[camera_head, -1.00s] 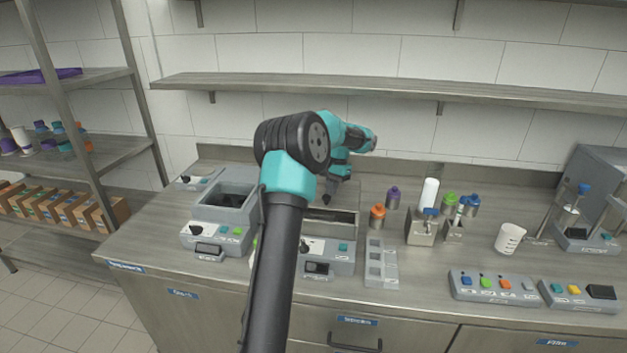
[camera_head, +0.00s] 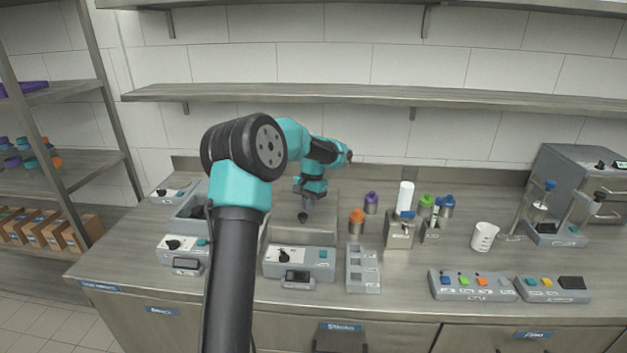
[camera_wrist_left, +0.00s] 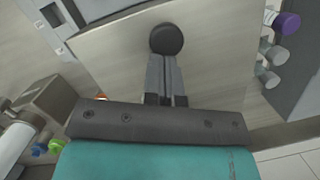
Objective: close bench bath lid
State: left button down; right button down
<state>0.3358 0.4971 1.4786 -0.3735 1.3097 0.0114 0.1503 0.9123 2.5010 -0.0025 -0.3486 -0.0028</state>
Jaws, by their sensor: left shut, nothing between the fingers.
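The bench bath (camera_head: 300,262) is the grey unit in the middle of the bench, with a dial and a small display on its front. Its flat metal lid (camera_head: 328,222) lies over the basin and looks level; I cannot tell whether it is fully seated. A dark round knob (camera_head: 303,217) stands on the lid towards its front and also shows in the left wrist view (camera_wrist_left: 166,39). My left gripper (camera_head: 307,207) is shut and empty, pointing down just above and behind the knob. In the left wrist view its fingers (camera_wrist_left: 164,72) overlap the knob's lower edge; contact is unclear. My right gripper is out of view.
A second bath (camera_head: 184,246) stands left, partly behind my left arm. Right of the lid are a grey slotted rack (camera_head: 363,268), an orange-capped bottle (camera_head: 356,221), a purple-capped bottle (camera_head: 371,203) and a beaker (camera_head: 484,237). A wall shelf (camera_head: 400,97) runs above.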

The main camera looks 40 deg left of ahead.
aim_at(315, 212)
pick_arm(q)
jog(key=shift+w+a+r, duration=0.1)
jog(key=shift+w+a, duration=0.05)
jog(key=shift+w, duration=0.55)
jog(key=w+r, duration=0.2)
jog(key=shift+w+a, duration=0.2)
jog(key=shift+w, duration=0.15)
jog(key=v, duration=0.8)
jog(key=shift+r, duration=0.25)
